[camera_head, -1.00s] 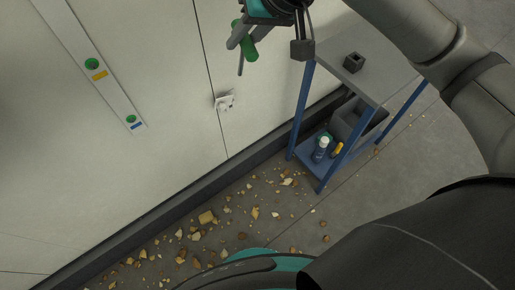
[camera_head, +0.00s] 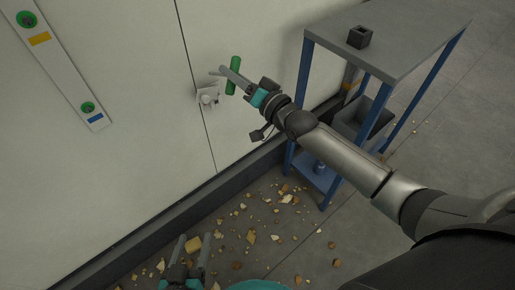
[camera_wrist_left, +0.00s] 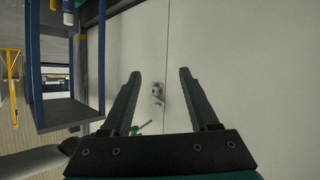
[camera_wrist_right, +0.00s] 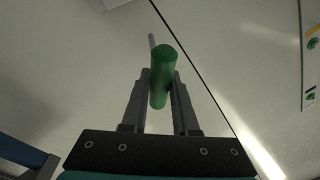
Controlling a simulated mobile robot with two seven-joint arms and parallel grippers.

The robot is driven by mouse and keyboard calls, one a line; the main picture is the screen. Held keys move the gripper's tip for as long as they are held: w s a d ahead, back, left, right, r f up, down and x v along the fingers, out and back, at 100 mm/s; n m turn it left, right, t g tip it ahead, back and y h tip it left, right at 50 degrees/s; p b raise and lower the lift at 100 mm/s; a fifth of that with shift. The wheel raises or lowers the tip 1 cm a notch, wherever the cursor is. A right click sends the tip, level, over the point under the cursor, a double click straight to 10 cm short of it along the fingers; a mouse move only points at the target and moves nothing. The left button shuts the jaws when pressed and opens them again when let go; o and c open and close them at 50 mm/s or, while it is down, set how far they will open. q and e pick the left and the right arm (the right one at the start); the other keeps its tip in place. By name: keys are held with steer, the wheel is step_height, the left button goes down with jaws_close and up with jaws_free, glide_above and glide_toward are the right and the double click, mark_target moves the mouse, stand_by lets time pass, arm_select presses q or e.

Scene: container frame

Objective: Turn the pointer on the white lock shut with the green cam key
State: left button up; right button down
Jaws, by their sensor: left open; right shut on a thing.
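The white lock (camera_head: 208,96) is fixed on the pale wall beside a dark vertical seam; its pointer is too small to read. It also shows in the left wrist view (camera_wrist_left: 157,91). My right gripper (camera_head: 229,76) is shut on the green cam key (camera_head: 234,74), just to the right of the lock and apart from it. In the right wrist view the key's green handle (camera_wrist_right: 163,78) sits between the fingers, with its thin grey shaft pointing away toward the wall. My left gripper (camera_head: 196,243) is open and empty, low above the floor; its spread fingers show in its wrist view (camera_wrist_left: 160,95).
A blue-framed table (camera_head: 410,45) with a small dark holder (camera_head: 360,37) on top and a grey bin (camera_head: 366,117) below stands right of the lock. A panel strip (camera_head: 62,62) with green round parts is on the wall at left. Rubble (camera_head: 250,237) litters the floor.

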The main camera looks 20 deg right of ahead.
arm_select(q)
step_height(320, 180, up, 9)
steer(key=w+d+t+h+b, duration=0.1)
steer(key=d+t+b, duration=0.1)
steer(key=t+b, duration=0.2)
steer(key=b, duration=0.3)
steer(key=shift+w+f+n+h+b, duration=0.15)
steer(key=shift+w+n+h+b, duration=0.15)
steer(key=shift+n+b, duration=0.1)
arm_select(e)
steer(key=s+d+f+m+t+h, duration=0.1)
steer(key=s+f+t, duration=0.1)
steer(key=s+f, duration=0.2)
steer(key=s+d+f+m+t+h, duration=0.1)
steer(key=s+d+f+t, duration=0.1)
steer(key=f, duration=0.9)
steer(key=shift+s+f+m+t, duration=0.3)
steer(key=shift+s+t, duration=0.2)
steer(key=shift+s, duration=0.75)
arm_select(q)
steer(key=shift+a, duration=0.1)
arm_select(e)
steer(key=shift+s, duration=0.1)
